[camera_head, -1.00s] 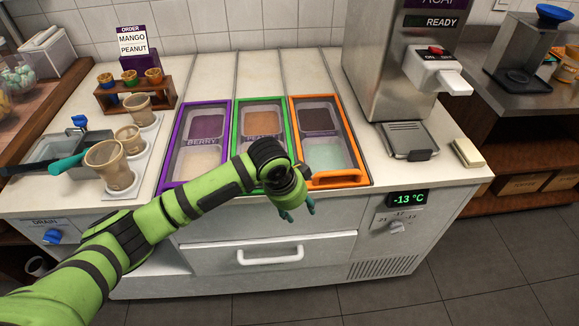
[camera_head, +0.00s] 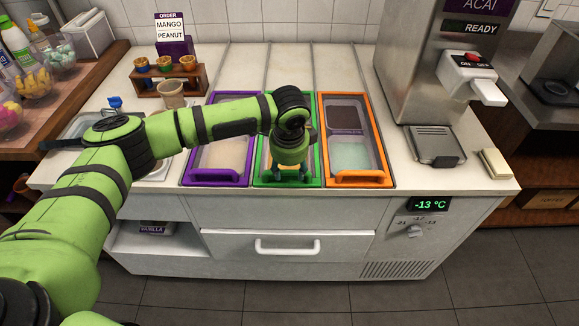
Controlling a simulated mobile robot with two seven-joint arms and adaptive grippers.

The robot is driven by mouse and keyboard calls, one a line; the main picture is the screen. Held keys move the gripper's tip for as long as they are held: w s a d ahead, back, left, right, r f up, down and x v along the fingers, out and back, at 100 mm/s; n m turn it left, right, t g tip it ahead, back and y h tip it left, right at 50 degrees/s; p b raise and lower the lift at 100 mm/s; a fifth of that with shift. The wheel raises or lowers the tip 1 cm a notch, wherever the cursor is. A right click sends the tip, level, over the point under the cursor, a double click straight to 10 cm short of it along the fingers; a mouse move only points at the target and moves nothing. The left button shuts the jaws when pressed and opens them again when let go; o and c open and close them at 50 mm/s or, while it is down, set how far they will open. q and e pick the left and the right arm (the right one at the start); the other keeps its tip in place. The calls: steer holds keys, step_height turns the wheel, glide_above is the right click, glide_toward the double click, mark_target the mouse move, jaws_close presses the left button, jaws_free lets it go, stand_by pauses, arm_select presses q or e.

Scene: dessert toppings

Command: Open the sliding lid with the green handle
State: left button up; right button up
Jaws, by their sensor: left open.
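The sliding lid with the green handle (camera_head: 262,182) is the middle one of three framed lids set in the counter. Its green frame and front edge show, but my left arm hides much of it. My left gripper (camera_head: 289,174) points down over the front part of this lid, at the green handle. It is open, with its fingertips close to the handle; I cannot tell whether they touch it. My right gripper is not in view.
The purple-framed lid (camera_head: 217,181) lies to the left and the orange-framed lid (camera_head: 357,180) to the right, close beside. The açaí machine (camera_head: 418,70) stands at right. A wooden cone rack (camera_head: 168,80) and a cup (camera_head: 171,93) stand at left. The counter behind the lids is bare.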

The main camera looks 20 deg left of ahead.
arm_select(q)
steer(key=shift+w+f, duration=0.1)
steer(key=shift+f, duration=0.45)
jaws_close()
steer(key=shift+w+r, duration=0.1)
